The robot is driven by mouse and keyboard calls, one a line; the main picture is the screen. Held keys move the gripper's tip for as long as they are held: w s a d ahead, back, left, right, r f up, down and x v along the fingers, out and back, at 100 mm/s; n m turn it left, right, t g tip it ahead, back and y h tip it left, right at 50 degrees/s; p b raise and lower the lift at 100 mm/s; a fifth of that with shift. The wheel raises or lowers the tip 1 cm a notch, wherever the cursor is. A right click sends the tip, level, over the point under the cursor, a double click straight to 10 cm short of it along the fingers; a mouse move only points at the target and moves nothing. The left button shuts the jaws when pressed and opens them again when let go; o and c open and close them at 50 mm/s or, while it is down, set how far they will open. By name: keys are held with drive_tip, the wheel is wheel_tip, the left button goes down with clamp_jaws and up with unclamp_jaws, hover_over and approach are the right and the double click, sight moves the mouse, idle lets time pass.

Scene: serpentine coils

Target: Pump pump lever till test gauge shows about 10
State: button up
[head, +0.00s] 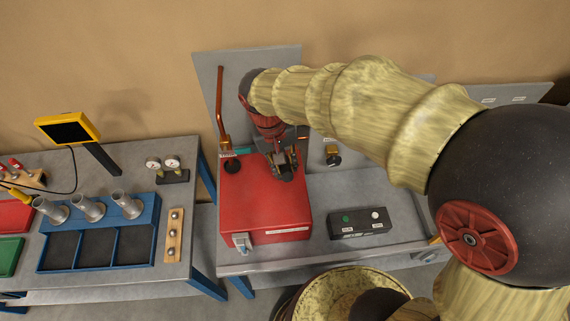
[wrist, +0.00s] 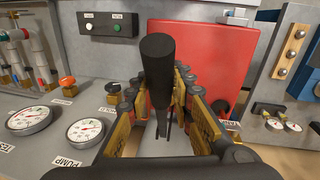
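The pump lever's black handle (wrist: 157,68) stands up between the fingers of my gripper (wrist: 160,85) in the wrist view. The fingertips lie close against both sides of the handle and appear shut on it. In the head view my gripper (head: 282,165) points down over the red box, and the lever is mostly hidden there. Two white dial gauges show left of the gripper in the wrist view. The nearer one (wrist: 86,131) is by the PUMP label, and the other (wrist: 30,119) is by the TEST label. Their needles are too small to read surely.
The red box (head: 260,205) stands on the grey bench beside a black two-button box (head: 359,222). An orange knob (wrist: 67,82) stands behind the gauges. A copper-coloured pipe (head: 221,105) rises at the back. A side table holds a blue tray (head: 100,262) and two small gauges (head: 172,161).

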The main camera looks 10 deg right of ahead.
clamp_jaws()
idle(0.3)
drive_tip(key=shift+f, duration=0.15)
drive_tip(key=s+f+t+b, duration=0.2)
drive_tip(key=f+b, duration=0.4)
drive_tip(key=b, duration=0.6)
drive_tip(key=s+f+t+b, duration=0.1)
drive_tip(key=f+t+b, duration=0.3)
drive_tip(key=f+b, duration=0.3)
drive_tip(key=b, duration=0.5)
drive_tip(key=shift+s+f+m, duration=0.2)
drive_tip(key=shift+s+m, duration=0.1)
drive_tip(key=shift+s, duration=0.1)
drive_tip(key=shift+s+f+b, duration=0.1)
drive_tip(key=shift+f+b, duration=0.1)
drive_tip(key=shift+b, duration=0.1)
drive_tip(key=shift+o, duration=0.7)
unclamp_jaws()
drive_tip(key=o, duration=0.4)
drive_tip(key=shift+a+r, duration=0.1)
drive_tip(key=shift+r, duration=0.05)
